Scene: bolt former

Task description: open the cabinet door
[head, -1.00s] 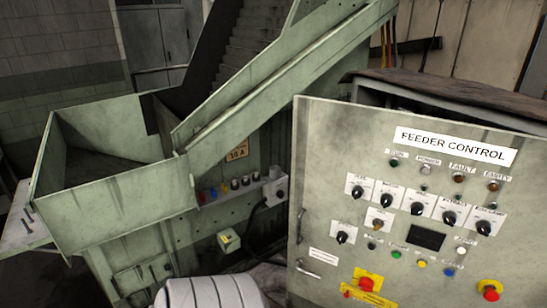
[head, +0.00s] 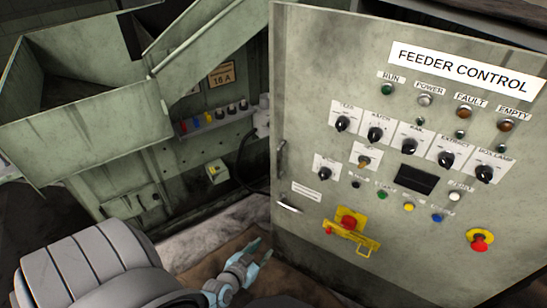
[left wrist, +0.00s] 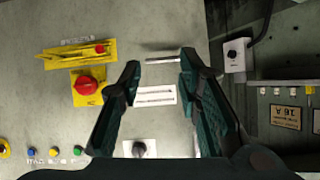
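The cabinet door is the grey-green front panel (head: 330,100) marked FEEDER CONTROL. It looks shut. A small silver handle (head: 288,207) sits low near its left edge. In the left wrist view this handle (left wrist: 163,59) appears as a thin bar between the fingertips, with the white label (left wrist: 155,96) below it. My left gripper (head: 257,250) is below and left of the handle in the head view, apart from it. Its two dark fingers (left wrist: 160,60) are spread and empty. My right gripper is not in view.
The door carries knobs, lamps, a yellow lockout bracket (head: 350,240) and a red stop button (head: 480,240).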

